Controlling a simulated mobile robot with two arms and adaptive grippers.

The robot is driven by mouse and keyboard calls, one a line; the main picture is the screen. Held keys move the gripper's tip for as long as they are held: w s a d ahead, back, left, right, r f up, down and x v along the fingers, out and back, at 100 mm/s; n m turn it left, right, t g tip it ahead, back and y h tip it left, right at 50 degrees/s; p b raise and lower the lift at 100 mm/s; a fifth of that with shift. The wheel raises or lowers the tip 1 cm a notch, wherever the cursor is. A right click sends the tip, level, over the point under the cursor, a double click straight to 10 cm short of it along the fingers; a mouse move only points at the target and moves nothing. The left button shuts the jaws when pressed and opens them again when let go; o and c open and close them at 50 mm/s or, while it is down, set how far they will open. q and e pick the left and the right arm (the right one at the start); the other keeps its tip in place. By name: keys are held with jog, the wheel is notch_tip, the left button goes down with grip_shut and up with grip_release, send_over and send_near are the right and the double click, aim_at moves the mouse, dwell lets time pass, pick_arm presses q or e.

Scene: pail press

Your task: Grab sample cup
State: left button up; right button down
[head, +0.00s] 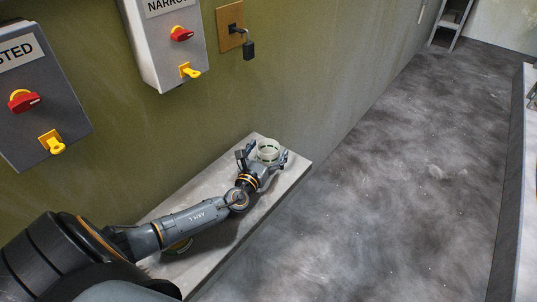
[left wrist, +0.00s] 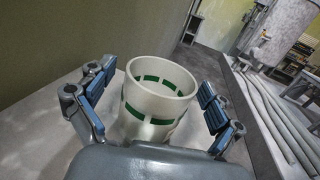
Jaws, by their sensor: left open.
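The sample cup (head: 268,150) is a round white cup with green marks, standing upright near the far end of a narrow grey shelf (head: 285,178) along the wall. My left gripper (head: 263,158) is open at the cup, with one finger on each side. In the left wrist view the cup (left wrist: 157,98) stands between the spread blue-padded fingers of the gripper (left wrist: 158,100). My right gripper is not in view.
Grey switch boxes (head: 168,42) with red knobs and yellow tabs hang on the green wall above the shelf. A padlock (head: 248,50) hangs beside them. The floor (head: 400,180) to the right is open.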

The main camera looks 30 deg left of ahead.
pick_arm(q)
jog(key=shift+s, duration=0.1)
jog(key=c, duration=1.1)
jog(key=shift+c, duration=0.2)
